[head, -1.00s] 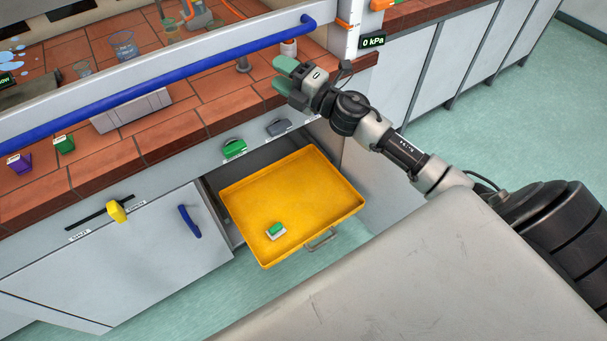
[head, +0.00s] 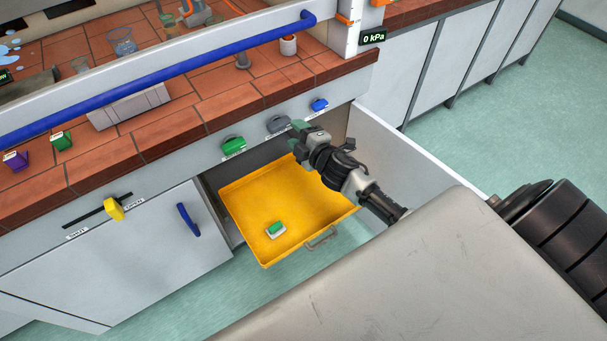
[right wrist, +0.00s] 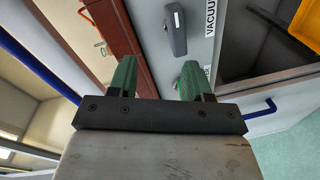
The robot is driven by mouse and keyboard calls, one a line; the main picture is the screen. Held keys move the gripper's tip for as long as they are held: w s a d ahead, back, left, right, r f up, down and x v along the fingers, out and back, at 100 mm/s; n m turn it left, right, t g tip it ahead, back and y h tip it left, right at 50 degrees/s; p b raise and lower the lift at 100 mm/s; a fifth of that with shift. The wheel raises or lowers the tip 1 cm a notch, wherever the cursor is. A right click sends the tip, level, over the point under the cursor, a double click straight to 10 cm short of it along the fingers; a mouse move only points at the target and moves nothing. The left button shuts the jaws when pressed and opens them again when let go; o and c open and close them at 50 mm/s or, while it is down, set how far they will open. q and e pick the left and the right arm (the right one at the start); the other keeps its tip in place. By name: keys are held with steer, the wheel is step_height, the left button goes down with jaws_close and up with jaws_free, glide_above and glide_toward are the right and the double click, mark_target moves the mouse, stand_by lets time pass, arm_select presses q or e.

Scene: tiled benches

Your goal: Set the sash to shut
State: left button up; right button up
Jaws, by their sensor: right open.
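The sash (head: 215,38) is the pale framed panel across the hood front at the upper left. Its long blue handle bar (head: 170,77) runs along its lower edge, above the red-tiled bench. A gap shows between the bar and the bench, so the sash stands at least partly raised. My right gripper (head: 297,136) is open and empty, in front of the bench's front panel, below and right of the bar and apart from it. In the right wrist view its two green fingers (right wrist: 157,75) stand apart with nothing between them. My left gripper is out of view.
A yellow drawer (head: 245,195) stands pulled out below, with a small green-and-white block (head: 276,230) in it. Green (head: 233,146), grey (head: 278,124) and blue (head: 319,105) knobs line the panel. A grey box (head: 130,106) and a white-topped jar (head: 288,44) stand on the bench.

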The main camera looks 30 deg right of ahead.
steer(key=s+a+f+m+g+h, duration=0.1)
steer(key=s+f+m+g, duration=0.1)
steer(key=f, duration=0.5)
steer(key=s+a+f+m+g+h, duration=0.1)
steer(key=s+f, duration=0.3)
steer(key=f, duration=0.3)
steer(key=shift+s+f+m+g+b, duration=0.2)
steer(key=shift+f+m+g+b, duration=0.1)
steer(key=shift+m+g, duration=0.1)
steer(key=m+t+y+p, duration=0.15)
steer(key=m+t, duration=0.55)
steer(key=m, duration=2.2)
glide_toward(244, 49)
steer(key=w, duration=0.3)
steer(key=w+r+p, duration=0.1)
steer(key=w, duration=0.7)
steer(key=shift+a+r, duration=0.3)
steer(key=shift+r, duration=0.05)
